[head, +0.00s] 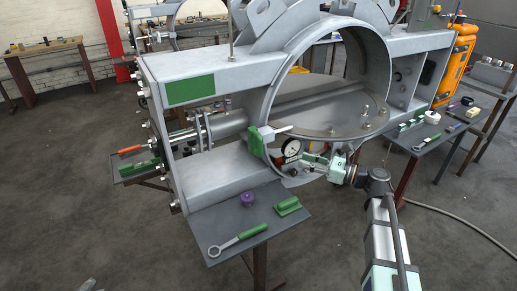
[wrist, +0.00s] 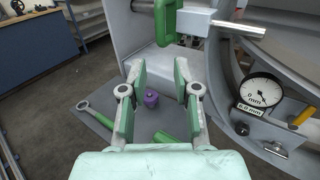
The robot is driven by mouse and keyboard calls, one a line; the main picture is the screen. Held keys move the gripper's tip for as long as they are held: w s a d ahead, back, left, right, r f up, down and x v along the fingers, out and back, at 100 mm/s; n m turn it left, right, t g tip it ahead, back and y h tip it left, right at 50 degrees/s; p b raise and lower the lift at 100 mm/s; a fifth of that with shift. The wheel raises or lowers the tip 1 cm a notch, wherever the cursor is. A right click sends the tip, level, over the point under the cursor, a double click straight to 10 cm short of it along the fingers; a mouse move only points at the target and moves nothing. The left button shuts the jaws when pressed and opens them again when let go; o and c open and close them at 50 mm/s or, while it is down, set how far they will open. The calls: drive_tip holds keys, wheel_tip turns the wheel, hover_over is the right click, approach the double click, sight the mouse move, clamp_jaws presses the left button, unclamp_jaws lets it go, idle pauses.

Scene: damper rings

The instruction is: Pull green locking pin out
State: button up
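A green block-shaped part (head: 257,142) with a bright silver rod (head: 279,131) sticking out to its right sits at the front of the metal housing, left of the round opening. It looks like the green locking pin, but I cannot tell for sure. In the wrist view the green part (wrist: 166,22) is at the top centre and its rod (wrist: 240,27) points right. My gripper (head: 308,159) is to the right of and below it, near the dial gauge (head: 291,149). In the wrist view my gripper (wrist: 158,72) is open, with nothing between its fingers, apart from the green part.
The dial gauge (wrist: 261,91) is close on the right. A grey shelf (head: 215,225) below carries a wrench (head: 238,240), a purple knob (head: 248,198) and a green piece (head: 288,206). A side table with small parts stands right. Floor in front is clear.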

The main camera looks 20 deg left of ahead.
sight(260, 152)
drive_tip(key=a+p, duration=0.1)
drive_tip(key=a, duration=0.4)
drive_tip(key=w+a+p, duration=0.1)
drive_tip(key=a+p, duration=0.1)
drive_tip(key=a, duration=0.4)
drive_tip(key=w+a+p, duration=0.1)
drive_tip(key=a+p, duration=0.1)
drive_tip(key=a, duration=0.4)
drive_tip(key=shift+a, duration=0.15)
clamp_jaws()
